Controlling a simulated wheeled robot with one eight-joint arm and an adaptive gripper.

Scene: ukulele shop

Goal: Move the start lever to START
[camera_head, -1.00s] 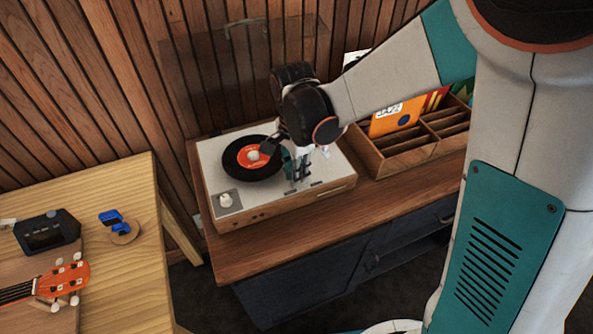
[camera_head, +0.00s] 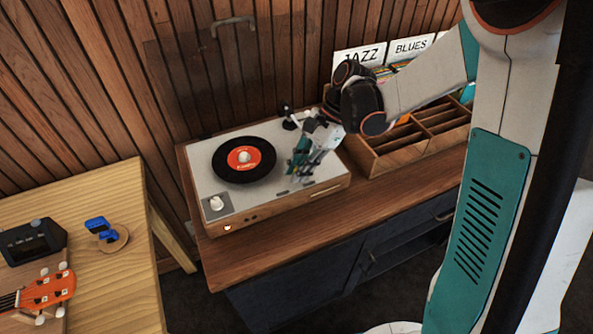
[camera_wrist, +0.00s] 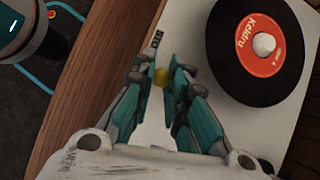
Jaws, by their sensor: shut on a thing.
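The start lever (camera_wrist: 160,77) shows in the wrist view as a small yellow, brass-like knob between my fingertips. My gripper (camera_wrist: 158,82) is shut on it. In the head view my gripper (camera_head: 292,176) is low over the right front of the pale record player (camera_head: 205,172), and its fingers hide the lever. The lever's START mark cannot be read. A black record with a red label (camera_head: 243,160) lies on the platter; it also shows in the wrist view (camera_wrist: 258,40), to the right of my fingers.
A white knob (camera_head: 216,203) sits at the deck's front left corner. The tonearm base (camera_head: 290,120) is behind my gripper. A wooden record crate (camera_head: 400,157) stands close on the right. A table with a ukulele (camera_head: 45,292) is at the left.

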